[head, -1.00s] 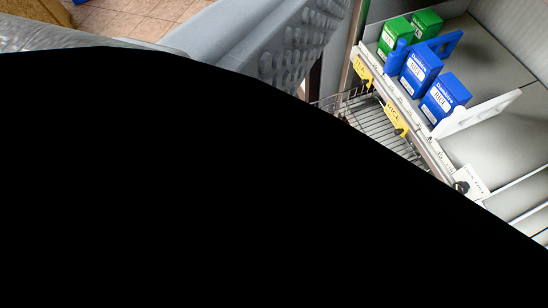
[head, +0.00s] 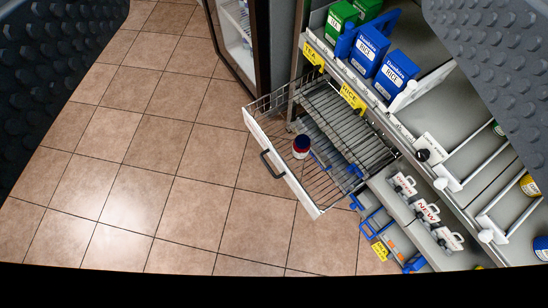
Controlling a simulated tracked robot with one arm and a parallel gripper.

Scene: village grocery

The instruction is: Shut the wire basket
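The wire basket (head: 280,160) is pulled out from under the shelf in the middle of the head view. Its white front panel carries a dark bar handle (head: 271,164) and faces the lower left, over the floor. A small jar with a red and dark blue top (head: 301,146) is in the basket near the front. My gripper (head: 275,75) is open, with one dark dimpled finger at the left edge and one at the upper right. Nothing shows between the fingers close up; the basket lies beyond them, apart from both.
Blue boxes (head: 369,50) and green boxes (head: 341,19) stand on the shelf above the basket. A lower shelf with white hooks (head: 402,184) is right of it. A dark-framed glass cabinet (head: 235,42) stands behind. Tiled floor (head: 140,170) at left is clear.

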